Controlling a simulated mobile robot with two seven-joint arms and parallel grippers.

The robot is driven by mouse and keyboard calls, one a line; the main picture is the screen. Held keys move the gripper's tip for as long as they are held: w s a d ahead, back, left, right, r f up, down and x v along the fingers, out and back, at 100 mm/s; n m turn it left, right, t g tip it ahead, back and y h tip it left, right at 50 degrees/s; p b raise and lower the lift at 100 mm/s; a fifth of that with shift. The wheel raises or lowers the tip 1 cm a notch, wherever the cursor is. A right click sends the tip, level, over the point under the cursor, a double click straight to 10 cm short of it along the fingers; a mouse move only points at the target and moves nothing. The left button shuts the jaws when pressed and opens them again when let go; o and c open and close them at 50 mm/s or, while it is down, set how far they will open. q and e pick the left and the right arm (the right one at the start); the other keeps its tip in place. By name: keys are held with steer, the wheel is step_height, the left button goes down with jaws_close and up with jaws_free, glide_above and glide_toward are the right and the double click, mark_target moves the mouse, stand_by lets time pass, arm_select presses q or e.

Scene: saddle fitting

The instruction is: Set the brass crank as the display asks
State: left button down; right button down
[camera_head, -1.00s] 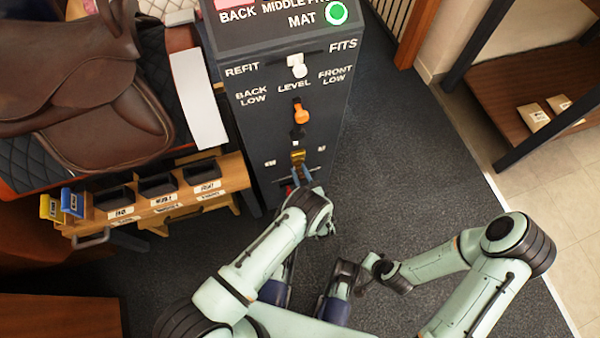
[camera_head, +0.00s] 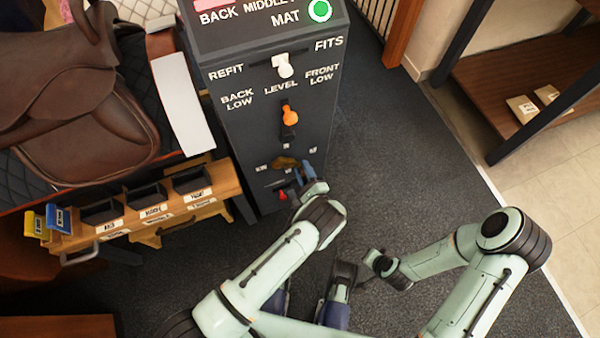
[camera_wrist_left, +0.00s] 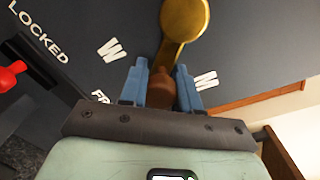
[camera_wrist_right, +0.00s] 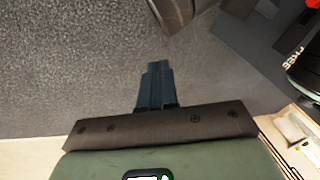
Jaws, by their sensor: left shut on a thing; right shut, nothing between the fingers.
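The brass crank (camera_head: 285,162) is low on the front of the dark grey console, its arm lying roughly sideways to the right in the head view. In the left wrist view its brass hub (camera_wrist_left: 185,18) and brown handle (camera_wrist_left: 184,88) show. My left gripper (camera_wrist_left: 162,85) is shut on the handle, with a blue finger on each side; it also shows in the head view (camera_head: 307,172). My right gripper (camera_wrist_right: 157,72) is shut and empty above the floor.
Above the crank are an orange lever (camera_head: 289,117) and a white knob (camera_head: 283,66) near "REFIT" and "FITS". A red lever (camera_wrist_left: 10,75) near "LOCKED" is beside the crank. A saddle (camera_head: 75,110) and a wooden rack with trays stand left. Floor to the right is clear.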

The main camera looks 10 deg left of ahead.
arm_select(q)
steer(key=shift+w+d+r+n, duration=0.15)
steer(key=shift+r+n, duration=0.25)
steer(key=shift+n, duration=0.5)
steer(key=n, duration=0.1)
steer(key=r+n+p, duration=0.1)
steer(key=shift+w+d+r+n, duration=0.1)
steer(key=shift+w+d+n, duration=0.1)
steer(key=shift+d+n, duration=0.1)
steer(key=shift+w+d+r+n+p, duration=0.1)
steer(key=shift+r+n+p, duration=0.35)
steer(key=shift+n, duration=0.65)
steer(key=shift+r+n+h, duration=0.3)
steer(key=shift+r+n, duration=0.3)
steer(key=shift+n, duration=0.5)
arm_select(e)
steer(key=shift+g+y, duration=0.3)
steer(key=shift+g, duration=0.3)
steer(key=shift+s+a+r, duration=0.3)
steer(key=shift+s+r, duration=0.1)
steer(key=shift+s, duration=0.2)
steer(key=shift+s+a+r, duration=0.35)
steer(key=shift+s+r, duration=0.05)
steer(key=shift+s, duration=0.25)
steer(key=shift+s+a+r, duration=0.3)
steer(key=shift+s+r, duration=0.1)
steer(key=shift+s, duration=0.2)
